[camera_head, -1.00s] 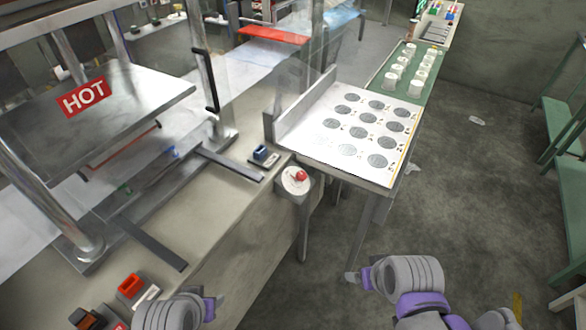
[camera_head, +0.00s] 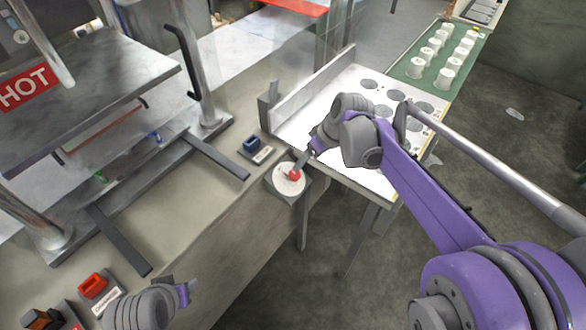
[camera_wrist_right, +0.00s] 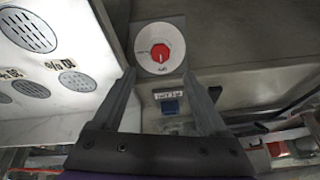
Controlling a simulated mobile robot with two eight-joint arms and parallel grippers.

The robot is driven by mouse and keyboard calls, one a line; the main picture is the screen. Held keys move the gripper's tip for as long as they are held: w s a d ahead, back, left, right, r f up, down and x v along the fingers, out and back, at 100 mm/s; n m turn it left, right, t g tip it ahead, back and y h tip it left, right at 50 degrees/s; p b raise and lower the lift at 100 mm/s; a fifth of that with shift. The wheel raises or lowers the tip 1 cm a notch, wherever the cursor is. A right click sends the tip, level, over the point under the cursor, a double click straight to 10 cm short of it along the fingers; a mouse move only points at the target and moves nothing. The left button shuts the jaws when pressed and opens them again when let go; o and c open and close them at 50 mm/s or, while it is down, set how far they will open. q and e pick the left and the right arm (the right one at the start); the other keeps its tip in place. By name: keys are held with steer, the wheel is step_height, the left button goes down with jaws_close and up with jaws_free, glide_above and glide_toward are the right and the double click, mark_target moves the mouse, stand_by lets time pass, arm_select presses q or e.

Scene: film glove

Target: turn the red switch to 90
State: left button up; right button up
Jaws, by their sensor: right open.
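The red switch (camera_head: 293,174) is a round red knob on a white dial plate (camera_head: 286,184) at the corner of the workbench. In the right wrist view the red knob (camera_wrist_right: 160,53) sits on its white dial, ahead of and between the fingertips. My right gripper (camera_head: 303,164) reaches in from the right, close to the knob in the head view. In the wrist view (camera_wrist_right: 157,75) its fingers are spread with nothing between them; I cannot tell whether they touch the knob. My left gripper (camera_head: 188,290) is low at the left, away from the switch, its jaws too small to read.
A blue switch (camera_head: 254,144) stands just behind the dial. A red rocker switch (camera_head: 93,286) is near my left gripper. The white table (camera_head: 345,80) with grey discs lies behind my right arm. The hot press (camera_head: 80,90) stands at left.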

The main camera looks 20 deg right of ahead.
mark_target(296, 174)
steer(key=x, duration=1)
steer(key=shift+b, duration=0.3)
jaws_close()
